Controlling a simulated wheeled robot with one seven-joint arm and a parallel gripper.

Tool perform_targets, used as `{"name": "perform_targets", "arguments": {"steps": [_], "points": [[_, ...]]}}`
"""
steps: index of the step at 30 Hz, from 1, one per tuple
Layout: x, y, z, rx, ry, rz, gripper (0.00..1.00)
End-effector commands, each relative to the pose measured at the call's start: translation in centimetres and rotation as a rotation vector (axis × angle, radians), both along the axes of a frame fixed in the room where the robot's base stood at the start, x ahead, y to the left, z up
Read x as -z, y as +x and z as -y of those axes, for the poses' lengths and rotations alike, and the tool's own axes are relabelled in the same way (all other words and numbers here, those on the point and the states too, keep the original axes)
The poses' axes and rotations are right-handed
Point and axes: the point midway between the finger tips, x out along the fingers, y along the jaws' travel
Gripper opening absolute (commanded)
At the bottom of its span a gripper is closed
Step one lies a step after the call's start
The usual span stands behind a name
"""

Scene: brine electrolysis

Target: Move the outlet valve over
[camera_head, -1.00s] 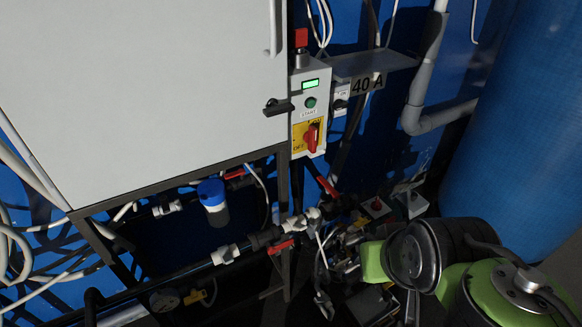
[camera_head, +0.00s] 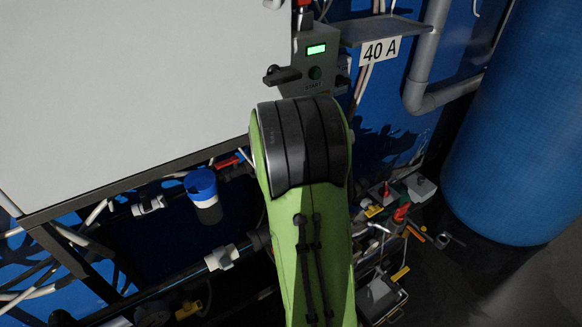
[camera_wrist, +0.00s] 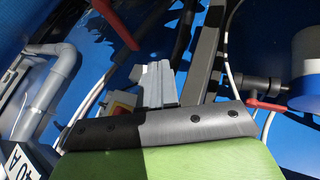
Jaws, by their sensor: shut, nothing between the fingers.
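My gripper (camera_wrist: 158,84) shows in the wrist view as shut grey fingers with nothing between them. In the head view my green arm covers it. A red valve handle (camera_wrist: 115,25) is at the top left of the wrist view, apart from the fingertips. A second red valve handle (camera_wrist: 265,103) is to the right of the fingers, near the filter; it also shows in the head view (camera_head: 228,162), left of my arm. I cannot tell which one is the outlet valve. My arm hides the pipe joints in the middle of the head view.
A blue-capped filter (camera_head: 201,184) hangs below the large grey cabinet (camera_head: 140,80). The control box (camera_head: 315,62) and the 40 A label (camera_head: 380,51) are above and behind my arm. A blue tank (camera_head: 520,140) stands right. Loose tools (camera_head: 405,215) clutter the lower right.

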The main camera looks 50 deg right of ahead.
Motion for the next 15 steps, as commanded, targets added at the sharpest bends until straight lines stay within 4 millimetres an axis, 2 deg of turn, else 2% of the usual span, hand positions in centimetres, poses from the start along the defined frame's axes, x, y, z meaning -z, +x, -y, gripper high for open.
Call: {"name": "perform_targets", "arguments": {"steps": [15], "points": [[8.0, 2.4, 5.8, 0.005, 0.002, 0.000, 0.00]]}}
